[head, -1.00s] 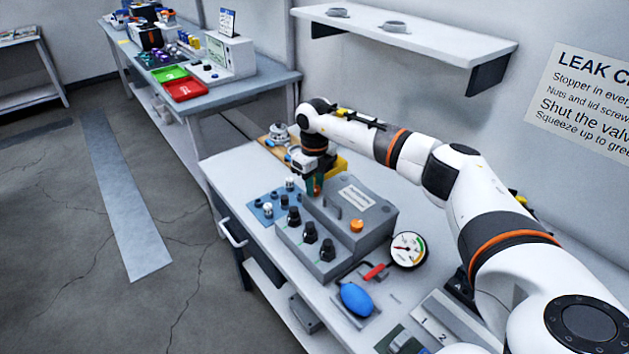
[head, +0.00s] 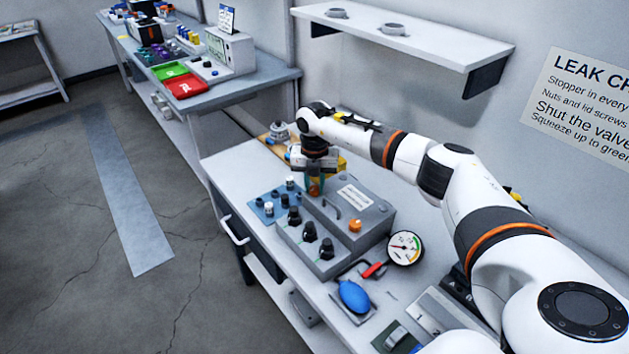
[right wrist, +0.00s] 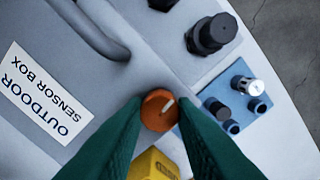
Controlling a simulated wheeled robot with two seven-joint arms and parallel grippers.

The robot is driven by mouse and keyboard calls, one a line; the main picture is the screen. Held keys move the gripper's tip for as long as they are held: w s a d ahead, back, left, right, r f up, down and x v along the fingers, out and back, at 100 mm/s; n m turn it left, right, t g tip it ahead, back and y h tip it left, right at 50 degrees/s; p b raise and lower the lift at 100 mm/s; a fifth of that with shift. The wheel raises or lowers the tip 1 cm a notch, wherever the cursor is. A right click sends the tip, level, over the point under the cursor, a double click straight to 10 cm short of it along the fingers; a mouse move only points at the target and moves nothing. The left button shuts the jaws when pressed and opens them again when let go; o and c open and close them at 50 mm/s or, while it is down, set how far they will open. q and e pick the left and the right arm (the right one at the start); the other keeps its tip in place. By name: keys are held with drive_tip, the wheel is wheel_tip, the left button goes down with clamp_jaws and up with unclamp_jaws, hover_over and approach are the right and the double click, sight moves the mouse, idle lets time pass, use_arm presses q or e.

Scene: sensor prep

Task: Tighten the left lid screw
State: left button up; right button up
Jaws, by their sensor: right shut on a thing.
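The grey sensor box (head: 372,219) stands on the bench with a label and a handle on its lid. The left lid screw (right wrist: 159,110) is an orange knob with a white mark, at the lid's corner in the right wrist view. My right gripper (head: 315,190) points down over that corner. In the right wrist view its two green fingers (right wrist: 159,116) are closed on either side of the orange knob. The other orange lid screw (head: 355,226) sits at the near right of the lid, free. My left gripper is not in view.
Black fittings (head: 310,232) line the box's front ledge. A blue plate (right wrist: 237,98) with small fittings lies beside it. A pressure gauge (head: 405,248), a blue squeeze bulb (head: 354,296) and a yellow block (right wrist: 153,165) are close by. A shelf (head: 430,45) hangs above the bench.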

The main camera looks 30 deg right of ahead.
sight(315, 188)
drive_tip(key=shift+m, duration=0.9)
drive_tip(key=o, duration=1)
drive_tip(key=shift+r, duration=0.1)
wheel_tip(315, 188, up, 12)
drive_tip(key=b, duration=0.1)
drive_tip(key=shift+f, duration=0.2)
